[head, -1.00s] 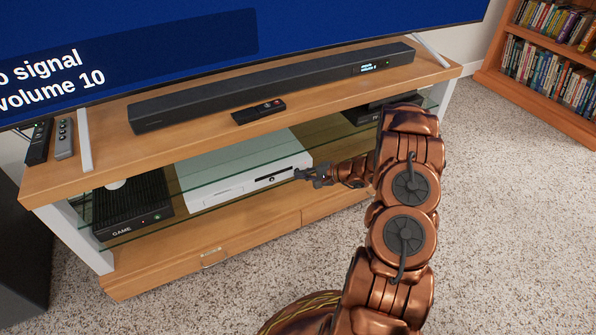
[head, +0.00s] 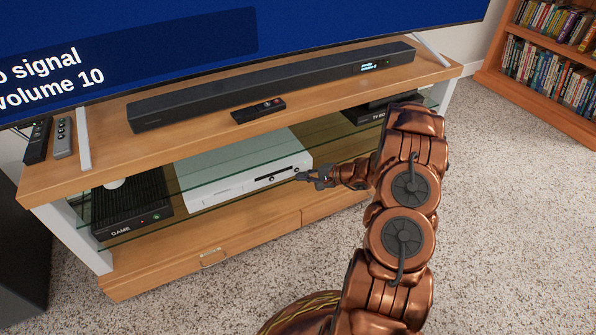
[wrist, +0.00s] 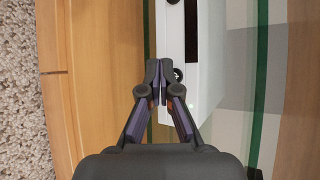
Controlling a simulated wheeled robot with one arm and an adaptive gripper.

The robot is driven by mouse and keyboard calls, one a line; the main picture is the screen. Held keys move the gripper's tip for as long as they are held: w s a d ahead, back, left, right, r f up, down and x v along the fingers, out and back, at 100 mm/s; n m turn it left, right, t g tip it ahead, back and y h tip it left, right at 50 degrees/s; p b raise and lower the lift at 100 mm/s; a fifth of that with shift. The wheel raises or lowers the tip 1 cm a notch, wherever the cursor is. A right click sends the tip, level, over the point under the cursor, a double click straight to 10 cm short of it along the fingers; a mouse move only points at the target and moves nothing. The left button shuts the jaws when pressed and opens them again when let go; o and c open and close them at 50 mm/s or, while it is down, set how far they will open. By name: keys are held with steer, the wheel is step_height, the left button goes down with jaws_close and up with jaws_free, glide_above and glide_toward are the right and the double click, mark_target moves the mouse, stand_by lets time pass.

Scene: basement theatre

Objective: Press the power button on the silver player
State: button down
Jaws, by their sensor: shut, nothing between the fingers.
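The silver player (head: 240,170) is a pale, flat box on the glass shelf of the TV stand, with a dark slot (head: 278,177) in its front. A small round dark button (head: 297,169) sits at the right end of that front. My gripper (head: 300,177) is shut and empty, with its tips close by the button. In the wrist view, the shut fingertips (wrist: 159,76) lie beside the round button (wrist: 177,74) and partly overlap it. I cannot tell whether they touch it. The player's front edge (wrist: 205,85) also shows there.
A black game console (head: 130,208) stands left of the player, and a dark TV box (head: 372,112) is at the right. The wooden top (head: 330,88) is above the shelf, carrying a soundbar (head: 270,88) and a remote (head: 258,111). Carpet in front is clear.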

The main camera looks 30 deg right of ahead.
steer(key=shift+s, duration=0.1)
steer(key=shift+s+a+b, duration=0.2)
steer(key=shift+s+b, duration=1.1)
steer(key=shift+s, duration=1.55)
steer(key=shift+s, duration=0.1)
steer(key=shift+s+a+b, duration=0.15)
steer(key=shift+s+b, duration=0.3)
steer(key=shift+s, duration=0.8)
